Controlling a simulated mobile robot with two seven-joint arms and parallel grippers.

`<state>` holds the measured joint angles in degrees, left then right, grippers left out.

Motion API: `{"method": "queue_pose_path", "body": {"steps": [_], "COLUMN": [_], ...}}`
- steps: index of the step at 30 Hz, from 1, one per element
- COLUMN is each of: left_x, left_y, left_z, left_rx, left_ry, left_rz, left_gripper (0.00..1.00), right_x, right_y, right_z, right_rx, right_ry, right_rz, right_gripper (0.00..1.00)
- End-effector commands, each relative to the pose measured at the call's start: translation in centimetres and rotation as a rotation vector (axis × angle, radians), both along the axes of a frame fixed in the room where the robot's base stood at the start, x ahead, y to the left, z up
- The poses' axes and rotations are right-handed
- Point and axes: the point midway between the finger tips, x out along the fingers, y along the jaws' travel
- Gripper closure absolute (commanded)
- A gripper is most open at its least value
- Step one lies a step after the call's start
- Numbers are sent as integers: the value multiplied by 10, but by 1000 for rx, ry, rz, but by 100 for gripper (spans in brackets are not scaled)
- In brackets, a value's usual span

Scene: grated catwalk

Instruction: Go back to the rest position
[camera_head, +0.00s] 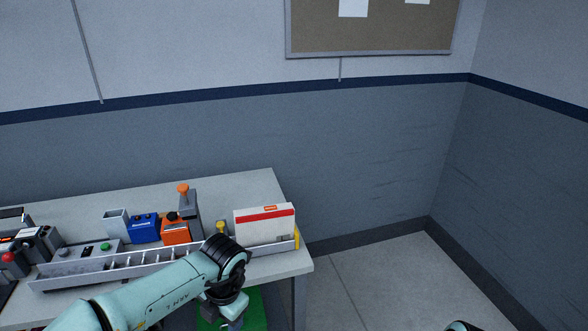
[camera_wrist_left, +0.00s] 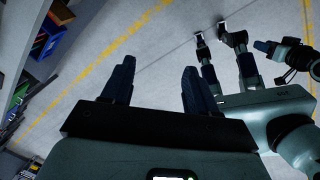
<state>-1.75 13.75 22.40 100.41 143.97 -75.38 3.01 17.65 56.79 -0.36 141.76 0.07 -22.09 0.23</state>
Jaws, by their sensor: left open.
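My left arm comes in from the lower left of the head view, over the front edge of the workbench (camera_head: 240,185). Its wrist is bent down beside the bench's front; its fingers cannot be made out there. In the left wrist view my left gripper (camera_wrist_left: 157,64) is open, with its two dark fingers apart and nothing between them. Bare floor lies beyond the fingers. A small piece of my right arm shows at the bottom right of the head view. Dark jointed parts stand at the upper right of the wrist view; I cannot tell whether my right gripper is among them.
On the bench stand a white-and-red box (camera_head: 264,223), an orange box (camera_head: 174,232), a blue box (camera_head: 143,228) and a long grey rail (camera_head: 130,265). A green surface (camera_head: 253,306) lies below the bench edge. The floor (camera_head: 375,275) right of the bench is clear up to the walls.

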Motion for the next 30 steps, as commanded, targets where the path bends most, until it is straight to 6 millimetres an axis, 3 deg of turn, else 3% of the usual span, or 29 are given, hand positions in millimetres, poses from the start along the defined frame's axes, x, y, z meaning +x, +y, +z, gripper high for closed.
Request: {"method": "queue_pose_path", "body": {"steps": [3,9,13,16,20,24,27,30], "left_x": [23,52,58,50,17,-49,-105,-150], "left_y": [38,89,100,94,71,34,9,-9], "left_z": [-46,-128,-188,-236,-299,-357,-382,-393], "left_rx": [164,410,496,500,421,236,70,-69], "left_ry": [-26,-59,-64,-59,-53,-60,-79,-105], "left_rz": [-96,-415,-724,-987,-1345,-1722,-1946,-2104], "left_gripper": [41,41,41,41,41,41,41,41], "right_x": [2,2,1,1,1,1,1,1], "right_y": [0,1,0,0,0,0,0,0], "right_z": [1,1,0,0,1,0,0,0], "right_rx": [0,0,1,0,1,1,1,1], "right_ry": [-3,-3,-2,-1,-2,-2,-2,-2], "right_rz": [1,1,1,1,1,1,1,1], "right_gripper": [56,56,56,56,56,56,56,56]}}
